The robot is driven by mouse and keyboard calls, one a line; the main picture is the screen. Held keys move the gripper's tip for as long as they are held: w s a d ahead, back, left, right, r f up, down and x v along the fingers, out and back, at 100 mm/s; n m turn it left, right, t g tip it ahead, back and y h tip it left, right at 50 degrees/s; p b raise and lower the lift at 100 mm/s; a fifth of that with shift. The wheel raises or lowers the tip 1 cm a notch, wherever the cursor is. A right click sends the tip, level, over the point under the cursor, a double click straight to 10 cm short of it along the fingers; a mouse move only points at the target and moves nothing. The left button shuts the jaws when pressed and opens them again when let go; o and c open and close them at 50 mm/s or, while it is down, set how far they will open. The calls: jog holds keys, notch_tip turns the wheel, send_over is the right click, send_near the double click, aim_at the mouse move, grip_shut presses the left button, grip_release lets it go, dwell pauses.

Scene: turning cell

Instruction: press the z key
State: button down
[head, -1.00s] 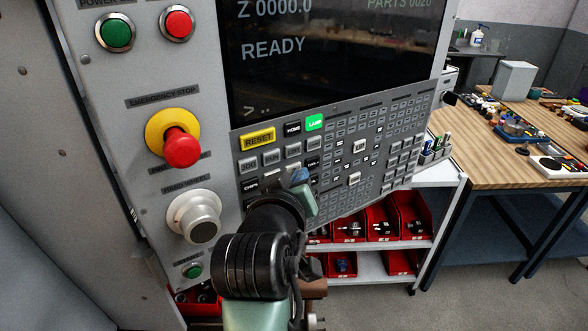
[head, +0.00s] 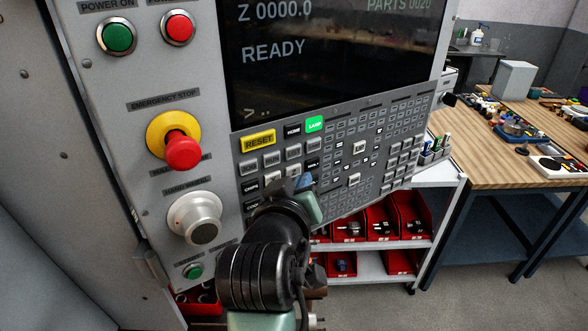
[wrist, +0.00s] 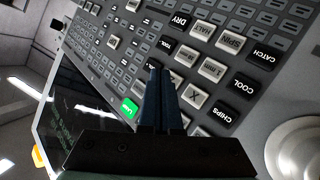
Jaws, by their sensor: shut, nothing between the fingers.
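The grey control panel keypad (head: 250,170) sits below the black screen in the head view. In the wrist view it appears turned, with a key marked X (wrist: 194,97) just right of my fingers. In the wrist view the shut fingertips (wrist: 160,72) point at the keys beyond the X key. I cannot tell whether they touch the panel.
The lit green LAMP key (head: 315,123) and yellow RESET key (head: 258,140) are above my gripper. The red emergency stop (head: 182,150) and hand wheel (head: 195,217) stick out to the left. A shelf with red bins (head: 408,212) and a wooden bench (head: 485,150) stand right.

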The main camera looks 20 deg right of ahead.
jog(key=shift+s, duration=0.15)
jog(key=shift+s+d+p, duration=0.15)
jog(key=shift+s+d, duration=0.05)
jog(key=shift+s, duration=0.6)
jog(key=shift+s+d+p, duration=0.15)
jog(key=shift+s+d, duration=0.1)
jog(key=shift+s, duration=0.55)
jog(key=shift+s+d+p, duration=0.15)
jog(key=shift+s+d, duration=0.05)
jog(key=shift+s, duration=0.6)
jog(key=a+r+t+y+b, duration=0.2)
jog(key=a+r+t+b, duration=0.4)
jog(key=r, duration=0.9)
jog(key=s+a+r+t+y, duration=0.2)
jog(key=s+a+r+t, duration=0.2)
jog(key=r, duration=0.3)
jog(key=s+a+r+t+y, duration=0.3)
jog(key=s+a+r+t, duration=0.1)
jog(key=s+a+r, duration=0.1)
notch_tip(320, 180, up, 3)
jog(key=shift+s+a+f+t, duration=0.1)
jog(key=shift+s+a+t, duration=0.25)
jog(key=shift+s, duration=0.25)
jog(key=shift+f, duration=0.15)
